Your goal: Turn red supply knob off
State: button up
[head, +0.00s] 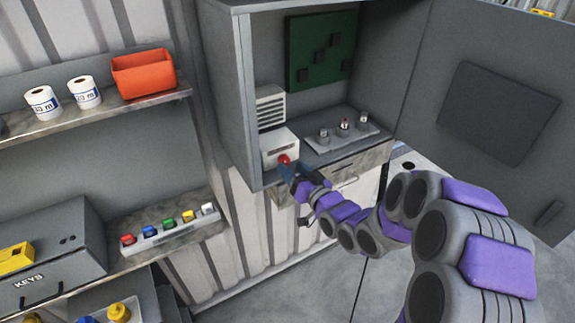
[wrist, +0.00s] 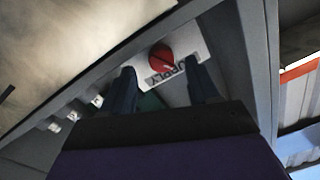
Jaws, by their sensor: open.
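The red supply knob (head: 284,158) sits on the front of a small white box (head: 279,143) in the open grey cabinet (head: 240,90). My gripper (head: 288,172) reaches to the knob from below right in the head view. In the wrist view my gripper (wrist: 162,82) is open, with one finger on each side of the plate and the knob just beyond the gap. I cannot tell whether a finger touches the knob.
Several small knobs on a strip (head: 343,134) are right of the white box, above a drawer (head: 335,170). Shelves at left hold an orange bin (head: 144,74) and a key box (head: 50,248).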

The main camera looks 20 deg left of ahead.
aim_at(285, 163)
jog(key=shift+x, duration=1.7)
jog(key=shift+c, duration=0.2)
jog(key=c, duration=1)
jog(key=shift+f+n+b, duration=0.1)
jog(key=shift+n+b, duration=0.2)
jog(key=n+b, duration=0.3)
jog(key=n, duration=0.2)
jog(key=shift+n, duration=0.3)
jog(key=n+b, duration=0.3)
jog(key=n, duration=0.2)
jog(key=shift+s+a+h, duration=0.1)
jog(key=shift+h, duration=0.2)
jog(key=shift+n, duration=0.3)
